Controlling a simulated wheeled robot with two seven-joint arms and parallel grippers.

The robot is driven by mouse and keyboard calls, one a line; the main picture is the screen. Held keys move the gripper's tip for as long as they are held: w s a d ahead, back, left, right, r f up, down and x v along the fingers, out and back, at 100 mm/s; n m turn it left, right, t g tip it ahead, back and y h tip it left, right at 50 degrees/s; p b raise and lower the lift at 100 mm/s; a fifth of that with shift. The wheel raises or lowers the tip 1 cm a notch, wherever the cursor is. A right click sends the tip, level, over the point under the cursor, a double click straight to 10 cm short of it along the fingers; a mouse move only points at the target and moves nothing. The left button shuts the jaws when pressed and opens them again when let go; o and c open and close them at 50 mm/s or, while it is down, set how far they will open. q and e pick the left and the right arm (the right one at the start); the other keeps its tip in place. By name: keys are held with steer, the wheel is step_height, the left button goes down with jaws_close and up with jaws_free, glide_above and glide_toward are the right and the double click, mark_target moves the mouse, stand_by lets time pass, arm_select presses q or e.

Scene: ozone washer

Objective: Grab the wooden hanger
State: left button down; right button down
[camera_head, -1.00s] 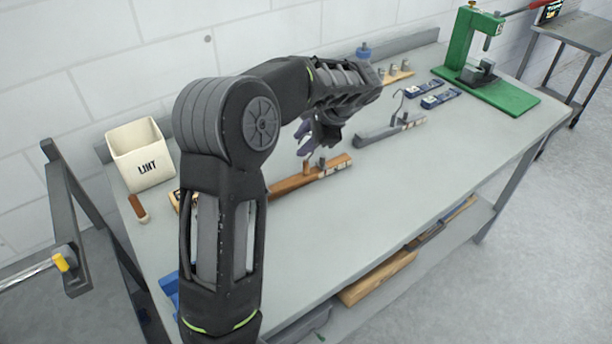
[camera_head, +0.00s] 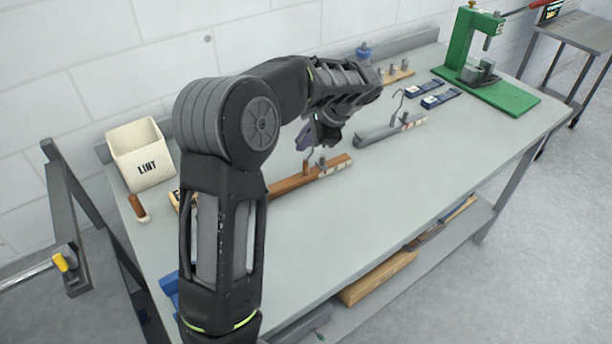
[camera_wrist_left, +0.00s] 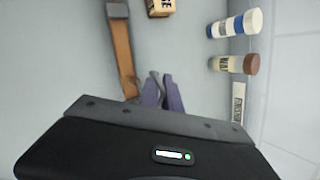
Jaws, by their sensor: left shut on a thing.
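The wooden hanger (camera_head: 325,172) is a brown bar with a pale label near its right end and a metal hook. It lies on the grey table, its left part hidden behind my arm. It also shows in the left wrist view (camera_wrist_left: 122,48). My left gripper (camera_head: 306,142) is right above the hanger, at its hook. Its purple fingers (camera_wrist_left: 162,90) are shut on the metal hook, which shows beside them in the left wrist view. My right gripper is not in view.
A grey hanger (camera_head: 385,132) lies to the right, with blue packets (camera_head: 438,99) beyond it. A green press (camera_head: 490,75) stands at the far right. A white lint bin (camera_head: 141,155) stands at the back left. The table front is clear.

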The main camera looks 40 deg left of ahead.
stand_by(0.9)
arm_select(q)
step_height(320, 180, up, 10)
steer(key=p, duration=0.1)
stand_by(0.5)
